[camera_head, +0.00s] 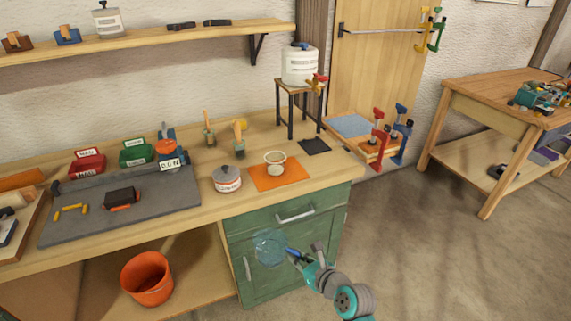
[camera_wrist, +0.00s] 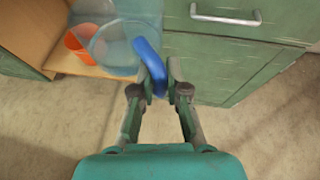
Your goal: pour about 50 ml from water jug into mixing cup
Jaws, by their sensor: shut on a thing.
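The water jug (camera_head: 268,246) is clear and bluish with a blue handle. My gripper (camera_head: 300,256) is shut on the handle and holds the jug in front of the green cabinet, below the bench top. In the wrist view the jug (camera_wrist: 112,45) shows at upper left, and my gripper (camera_wrist: 158,82) has its fingers on the blue handle. How much water is in the jug is hard to tell. A small pale cup (camera_head: 275,164), which looks like the mixing cup, stands on an orange mat (camera_head: 290,178) on the bench, apart from the jug.
A white lidded tin (camera_head: 227,179) stands left of the mat. A white water container (camera_head: 299,66) sits on a small stand behind it. A dark square pad (camera_head: 314,146) lies at right. The green cabinet (camera_head: 320,224) is close behind the jug. An orange bucket (camera_head: 147,279) is on the lower shelf.

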